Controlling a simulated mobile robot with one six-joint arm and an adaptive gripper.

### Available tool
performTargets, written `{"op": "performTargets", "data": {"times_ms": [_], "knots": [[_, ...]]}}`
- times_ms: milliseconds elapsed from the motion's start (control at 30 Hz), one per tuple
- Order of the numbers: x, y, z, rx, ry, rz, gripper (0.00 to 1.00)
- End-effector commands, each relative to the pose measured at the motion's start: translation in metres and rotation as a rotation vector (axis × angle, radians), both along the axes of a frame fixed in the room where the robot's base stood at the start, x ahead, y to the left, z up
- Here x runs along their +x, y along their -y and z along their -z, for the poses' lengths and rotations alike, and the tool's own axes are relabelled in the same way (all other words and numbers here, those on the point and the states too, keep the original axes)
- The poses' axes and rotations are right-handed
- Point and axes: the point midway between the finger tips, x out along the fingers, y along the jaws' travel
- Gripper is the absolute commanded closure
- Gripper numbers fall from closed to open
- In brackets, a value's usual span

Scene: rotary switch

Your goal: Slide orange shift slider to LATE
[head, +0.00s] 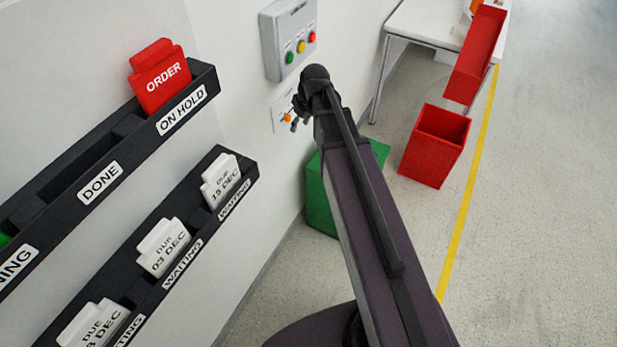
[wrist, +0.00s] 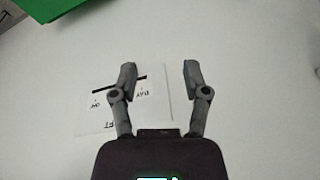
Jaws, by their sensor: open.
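The orange slider (head: 287,117) sits on a small white plate (head: 278,122) on the wall, below the grey button box. In the wrist view the plate (wrist: 92,118) appears upside down, with a black slot (wrist: 104,88) and partly readable lettering. The orange slider does not show there; the left finger covers part of the plate and slot. My gripper (wrist: 160,70) is open with nothing visible between its fingers. In the head view my gripper (head: 298,122) is beside the slider, on its right. I cannot tell whether it touches.
The grey button box (head: 273,45) is on the wall above. A green box (head: 318,205) stands on the floor below, partly hidden by my arm. A red bin (head: 432,155) and a white table (head: 425,22) are to the right. Black card racks (head: 120,150) line the wall at left.

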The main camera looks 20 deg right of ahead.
Motion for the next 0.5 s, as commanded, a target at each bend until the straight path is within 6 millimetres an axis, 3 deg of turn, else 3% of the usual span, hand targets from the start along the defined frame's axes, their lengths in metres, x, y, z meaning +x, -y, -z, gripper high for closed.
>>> {"op": "performTargets", "data": {"times_ms": [500], "knots": [[-0.067,-0.011,0.037,-0.049,-0.107,0.208,0.40]]}}
